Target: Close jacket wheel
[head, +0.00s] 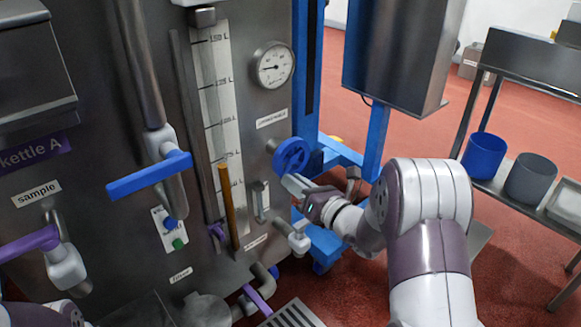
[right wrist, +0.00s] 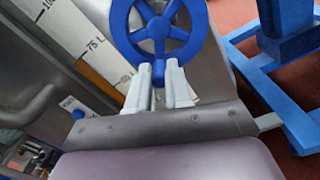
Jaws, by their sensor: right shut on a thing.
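The jacket wheel (head: 291,155) is a blue spoked handwheel on the right side of the steel kettle front, below the round gauge. It also shows at the top of the right wrist view (right wrist: 150,38), cut off by the upper edge. My right gripper (head: 290,184) is at the wheel's lower edge. In the right wrist view its pale fingers (right wrist: 160,72) stand on both sides of a blue part at the bottom of the rim and are shut on it. The fingers hide some of that part. My left gripper does not show.
A blue lever (head: 150,175) and a purple lever (head: 30,243) stick out from the kettle at left. A white-bodied valve (head: 299,240) sits below my right gripper. A blue frame (head: 375,140) stands behind the wheel. Buckets (head: 484,157) stand on a rack at right.

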